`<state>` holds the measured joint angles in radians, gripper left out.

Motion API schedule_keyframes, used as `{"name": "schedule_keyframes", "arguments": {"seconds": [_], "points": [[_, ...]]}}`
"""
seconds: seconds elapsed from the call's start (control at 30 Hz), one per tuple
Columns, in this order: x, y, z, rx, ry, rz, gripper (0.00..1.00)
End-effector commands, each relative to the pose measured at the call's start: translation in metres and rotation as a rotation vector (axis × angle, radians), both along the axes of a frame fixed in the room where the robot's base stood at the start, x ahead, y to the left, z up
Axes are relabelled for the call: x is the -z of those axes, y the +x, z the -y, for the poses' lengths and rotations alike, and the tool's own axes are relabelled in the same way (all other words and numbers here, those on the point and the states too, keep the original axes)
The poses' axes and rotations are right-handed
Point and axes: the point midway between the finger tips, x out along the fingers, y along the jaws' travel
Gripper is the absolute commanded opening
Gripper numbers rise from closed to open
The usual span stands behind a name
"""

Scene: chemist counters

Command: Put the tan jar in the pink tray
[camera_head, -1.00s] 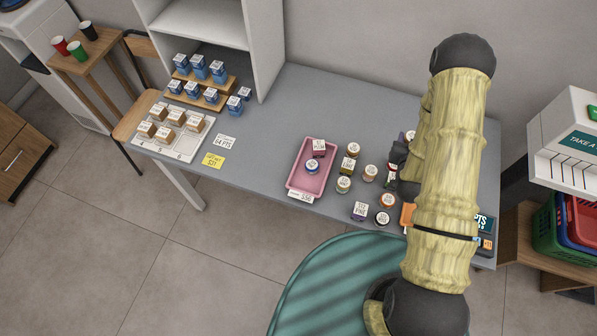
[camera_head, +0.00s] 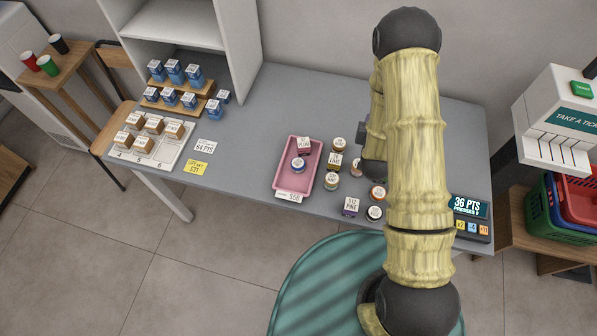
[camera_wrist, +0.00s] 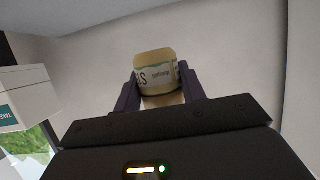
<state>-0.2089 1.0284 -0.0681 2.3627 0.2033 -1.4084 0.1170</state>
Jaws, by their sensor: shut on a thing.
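The tan jar (camera_wrist: 155,72), with a tan lid and a pale label, is held between the fingers of my gripper (camera_wrist: 158,90) in the wrist view. It appears raised, with only plain wall behind it. In the head view my gripper's dark body (camera_head: 371,168) shows just left of my arm, and the held jar is hidden there. The pink tray (camera_head: 296,184) lies on the grey counter, left of my gripper. A plum box (camera_head: 304,144) stands at its back and a blue-lidded jar (camera_head: 297,164) near its middle. The tray's front part is bare.
A points display (camera_head: 468,208) is at the right. The counter (camera_head: 250,150) left of the tray is clear.

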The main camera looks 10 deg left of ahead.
Motion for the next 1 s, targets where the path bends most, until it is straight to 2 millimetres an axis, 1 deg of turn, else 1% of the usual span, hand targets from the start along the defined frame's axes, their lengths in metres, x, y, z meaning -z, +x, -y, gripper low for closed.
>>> {"name": "schedule_keyframes", "arguments": {"seconds": [0.03,0.2,0.33,0.47,0.67,0.77,0.9,1.0], "points": [[0.011,0.004,-0.014,0.011,0.003,0.008,0.16],[0.014,0.005,-0.051,0.091,0.006,0.006,0.16],[0.018,-0.003,-0.081,0.153,0.008,0.005,0.16],[0.023,-0.018,-0.109,0.211,0.008,0.003,0.16],[0.037,-0.05,-0.15,0.288,0.005,0.001,0.16],[0.047,-0.069,-0.17,0.32,0.006,0.001,0.16],[0.062,-0.099,-0.196,0.358,0.004,0.0,0.16],[0.071,-0.119,-0.212,0.378,0.003,0.001,0.16]]}}
